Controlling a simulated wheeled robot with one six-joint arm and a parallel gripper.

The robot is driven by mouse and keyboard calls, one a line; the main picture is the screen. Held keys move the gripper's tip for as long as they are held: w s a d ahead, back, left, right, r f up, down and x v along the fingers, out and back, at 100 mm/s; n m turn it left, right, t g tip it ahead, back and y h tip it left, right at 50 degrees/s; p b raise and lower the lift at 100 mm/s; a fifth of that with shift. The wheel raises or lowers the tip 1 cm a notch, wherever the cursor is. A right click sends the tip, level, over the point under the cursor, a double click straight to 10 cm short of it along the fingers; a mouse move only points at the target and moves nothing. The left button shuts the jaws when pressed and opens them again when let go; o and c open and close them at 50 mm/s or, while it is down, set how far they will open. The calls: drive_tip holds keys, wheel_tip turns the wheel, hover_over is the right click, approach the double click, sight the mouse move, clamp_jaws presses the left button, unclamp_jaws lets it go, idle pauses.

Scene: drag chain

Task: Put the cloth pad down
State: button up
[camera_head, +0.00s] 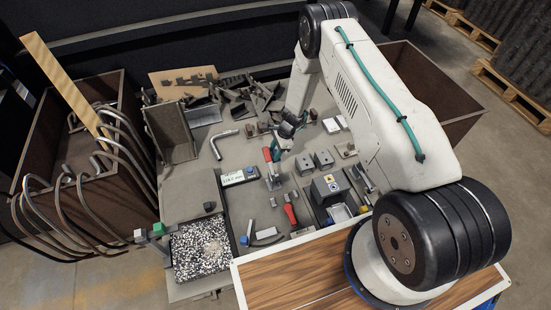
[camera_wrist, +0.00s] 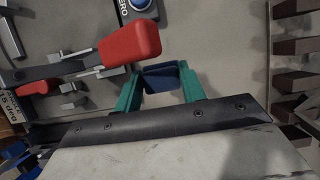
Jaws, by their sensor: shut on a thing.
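In the wrist view my gripper (camera_wrist: 160,80) has teal fingers shut on a small dark blue cloth pad (camera_wrist: 161,79). The pad sits between the fingertips, above a grey work surface (camera_wrist: 225,55). I cannot tell from this view how high it is held. In the head view my gripper (camera_head: 274,150) is over the middle of the cluttered bench (camera_head: 232,205), beside a red-handled tool. The pad is too small or hidden to make out there.
The red handle (camera_wrist: 130,45) is close beside my fingers. A gauge with a display (camera_head: 238,177) lies left on the bench. Grey blocks (camera_head: 323,158) stand right. Metal scraps (camera_head: 255,95) fill the back. A bin (camera_head: 85,170) holds bent pipes.

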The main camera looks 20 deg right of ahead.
drive_tip(key=shift+f, duration=2.55)
drive_tip(key=shift+f, duration=0.15)
drive_tip(key=o, duration=0.9)
drive_tip(key=shift+o, duration=0.2)
